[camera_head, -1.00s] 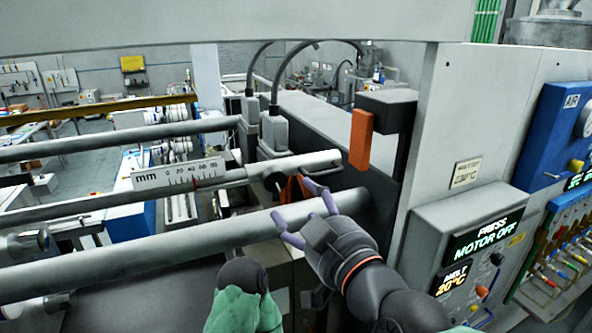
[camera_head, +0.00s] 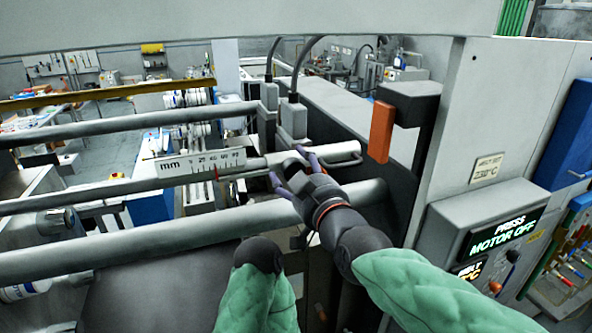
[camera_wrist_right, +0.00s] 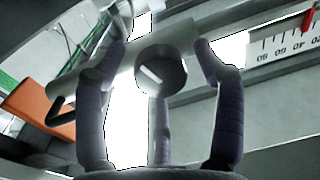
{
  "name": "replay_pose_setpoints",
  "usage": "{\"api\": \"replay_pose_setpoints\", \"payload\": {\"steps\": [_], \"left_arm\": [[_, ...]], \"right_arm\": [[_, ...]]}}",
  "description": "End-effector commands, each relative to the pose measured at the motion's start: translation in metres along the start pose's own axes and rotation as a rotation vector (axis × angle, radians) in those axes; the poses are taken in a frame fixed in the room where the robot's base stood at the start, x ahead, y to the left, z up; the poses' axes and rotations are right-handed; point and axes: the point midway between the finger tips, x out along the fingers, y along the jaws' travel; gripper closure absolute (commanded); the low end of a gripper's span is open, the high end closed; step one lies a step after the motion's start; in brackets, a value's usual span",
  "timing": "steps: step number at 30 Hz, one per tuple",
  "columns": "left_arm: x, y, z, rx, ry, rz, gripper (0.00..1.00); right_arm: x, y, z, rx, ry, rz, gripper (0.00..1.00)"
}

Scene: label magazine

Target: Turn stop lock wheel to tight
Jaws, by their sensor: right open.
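The stop lock wheel (camera_wrist_right: 161,72) shows in the right wrist view as a round grey knob with a pale mark on its face, in front of the stop rod (camera_wrist_right: 195,40). My right gripper (camera_head: 290,170) is open at the rod in the head view. In the wrist view its purple fingers stand either side of the wheel, with a third finger below it. Gaps show between the wheel and the side fingers. In the head view the gripper mostly hides the wheel.
The white mm scale (camera_head: 202,164) sits on the rod left of the gripper. A thick grey bar (camera_head: 150,240) runs in front and below. An orange block (camera_head: 381,131) hangs right of the gripper, near the press panel (camera_head: 480,235).

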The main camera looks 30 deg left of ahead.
Motion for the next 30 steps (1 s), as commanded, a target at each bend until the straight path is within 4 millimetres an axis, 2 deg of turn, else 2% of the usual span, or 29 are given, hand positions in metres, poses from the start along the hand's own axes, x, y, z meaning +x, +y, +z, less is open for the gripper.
{"api": "replay_pose_setpoints", "payload": {"steps": [6, 7, 12, 13, 23, 30], "left_arm": [[0.0, 0.0, 0.0, 0.0, 0.0, 0.0, 0.6], [0.0, 0.0, 0.0, 0.0, 0.0, 0.0, 0.6], [0.0, 0.0, 0.0, 0.0, 0.0, 0.0, 0.6], [0.0, 0.0, 0.0, 0.0, 0.0, 0.0, 0.6], [0.004, -0.002, 0.0, 0.0, 0.0, 0.0, 0.6], [0.02, -0.007, -0.001, 0.0, 0.0, 0.0, 0.6]], "right_arm": [[0.0, 0.0, 0.0, 0.0, 0.0, 0.0, 0.31], [0.0, 0.0, 0.0, 0.0, 0.0, 0.0, 0.33], [0.0, 0.0, 0.0, 0.0, 0.0, 0.0, 0.81], [0.0, 0.0, 0.0, 0.0, 0.0, 0.0, 0.86], [0.0, 0.0, 0.0, 0.029, 0.003, 0.001, 0.87], [0.0, 0.0, 0.002, 0.154, 0.012, 0.003, 0.87]]}}
